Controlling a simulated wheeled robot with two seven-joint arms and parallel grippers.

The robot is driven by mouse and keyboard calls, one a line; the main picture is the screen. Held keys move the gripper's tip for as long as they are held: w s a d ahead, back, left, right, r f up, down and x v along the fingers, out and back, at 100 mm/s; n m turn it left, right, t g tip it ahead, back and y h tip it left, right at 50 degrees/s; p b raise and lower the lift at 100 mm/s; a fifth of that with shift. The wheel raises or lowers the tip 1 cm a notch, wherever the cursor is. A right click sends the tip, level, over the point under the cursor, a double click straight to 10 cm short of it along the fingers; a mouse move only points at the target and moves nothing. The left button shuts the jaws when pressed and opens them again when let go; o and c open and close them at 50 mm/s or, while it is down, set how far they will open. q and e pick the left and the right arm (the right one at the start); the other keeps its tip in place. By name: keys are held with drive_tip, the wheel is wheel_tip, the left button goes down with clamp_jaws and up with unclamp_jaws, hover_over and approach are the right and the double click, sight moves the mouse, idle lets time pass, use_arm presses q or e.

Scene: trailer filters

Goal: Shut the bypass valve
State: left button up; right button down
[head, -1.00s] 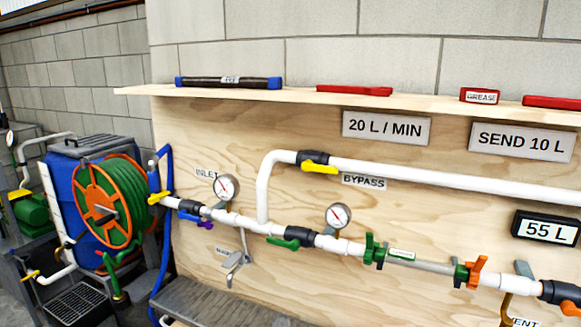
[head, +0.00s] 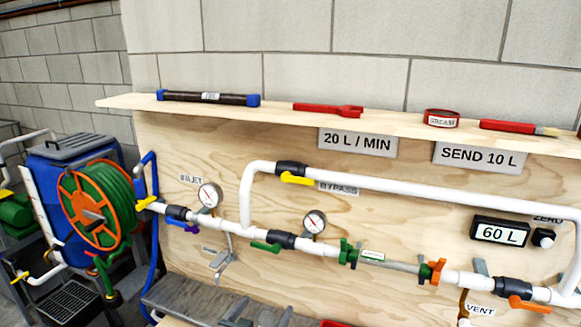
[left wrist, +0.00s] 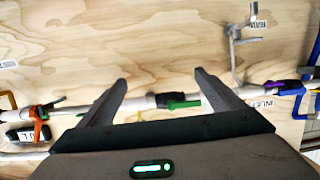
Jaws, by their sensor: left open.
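The bypass valve has a dark body (head: 290,168) and a yellow handle (head: 297,180), on the upper white pipe beside the BYPASS label (head: 338,187) in the head view. The handle lies roughly along the pipe. My left gripper (head: 259,317) shows only in part at the bottom edge, well below the valve. In the left wrist view, which is upside down, its two fingers (left wrist: 160,82) are apart with nothing between them. They point at the board near the green-handled valve (left wrist: 183,104), not touching it as far as I can tell. The bypass valve is not visible there. My right gripper is not in view.
The lower pipe carries a green-handled valve (head: 265,247), two gauges (head: 210,195) and an orange-handled valve (head: 528,304). A display (head: 500,232) reads 60 L. A shelf (head: 125,102) juts out above. A grey bench (head: 180,293) stands below. A hose reel (head: 95,207) is at the left.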

use_arm(q)
wheel_tip(320, 180, up, 30)
drive_tip(key=s+d+m+t+h+p, duration=0.1)
drive_tip(key=t+h+p, duration=0.1)
drive_tip(key=p, duration=0.3)
drive_tip(key=shift+d+f, duration=0.15)
drive_tip(key=shift+d, duration=0.1)
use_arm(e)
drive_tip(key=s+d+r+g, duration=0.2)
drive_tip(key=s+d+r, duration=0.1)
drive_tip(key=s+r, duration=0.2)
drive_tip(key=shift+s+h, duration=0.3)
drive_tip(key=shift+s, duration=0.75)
use_arm(q)
drive_tip(key=shift+s, duration=0.1)
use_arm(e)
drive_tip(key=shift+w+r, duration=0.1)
